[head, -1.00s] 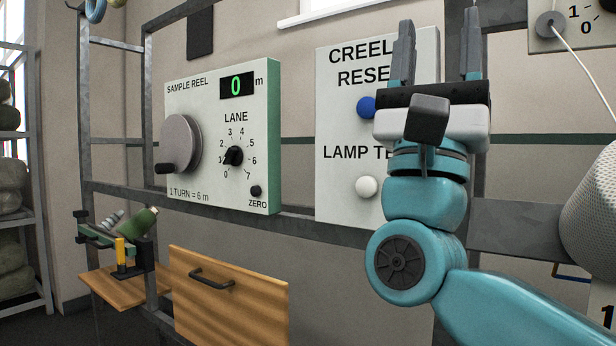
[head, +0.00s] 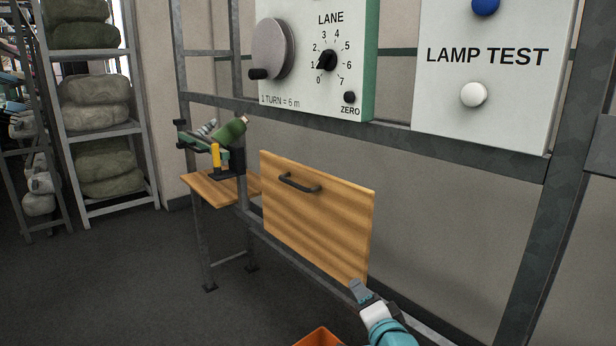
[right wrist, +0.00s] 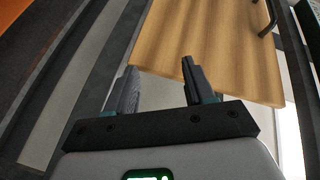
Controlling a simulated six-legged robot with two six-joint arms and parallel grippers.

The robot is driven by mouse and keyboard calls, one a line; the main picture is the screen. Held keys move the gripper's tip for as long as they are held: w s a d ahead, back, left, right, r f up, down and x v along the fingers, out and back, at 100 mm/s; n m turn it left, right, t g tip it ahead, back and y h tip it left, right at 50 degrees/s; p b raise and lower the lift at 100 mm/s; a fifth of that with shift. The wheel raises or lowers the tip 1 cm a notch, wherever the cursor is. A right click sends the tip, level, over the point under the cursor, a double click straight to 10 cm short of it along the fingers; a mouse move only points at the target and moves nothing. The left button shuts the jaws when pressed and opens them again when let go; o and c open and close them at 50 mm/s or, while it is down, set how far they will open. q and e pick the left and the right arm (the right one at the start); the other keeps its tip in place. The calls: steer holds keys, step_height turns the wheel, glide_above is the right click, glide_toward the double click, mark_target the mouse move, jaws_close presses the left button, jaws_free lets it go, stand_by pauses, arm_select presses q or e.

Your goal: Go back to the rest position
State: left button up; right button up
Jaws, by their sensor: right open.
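My right gripper (head: 362,292) is low at the bottom of the head view, in front of the lower right corner of the wooden drawer front (head: 315,215). In the right wrist view its two fingers (right wrist: 158,82) stand apart with nothing between them, and the wooden panel (right wrist: 215,45) lies beyond them. My left gripper is not in the head view.
The sample reel panel (head: 365,60) and the lamp test panel (head: 490,95) hang on the steel frame (head: 450,148). An orange box edge (head: 318,338) shows below. Grey floor is clear at left.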

steer(key=s+f+n+g, duration=0.2)
steer(key=s+f+g, duration=0.25)
steer(key=f, duration=0.95)
steer(key=s+f+n+g, duration=0.4)
steer(key=s+f+g, duration=0.3)
steer(key=s+f, duration=1.15)
steer(key=s+f+n+g, duration=0.3)
steer(key=s+g, duration=0.1)
steer(key=s, duration=0.8)
step_height(320, 180, up, 18)
steer(key=p, duration=1.8)
steer(key=shift+s+d+y, duration=0.15)
steer(key=shift+s+y, duration=0.15)
steer(key=shift+s, duration=0.1)
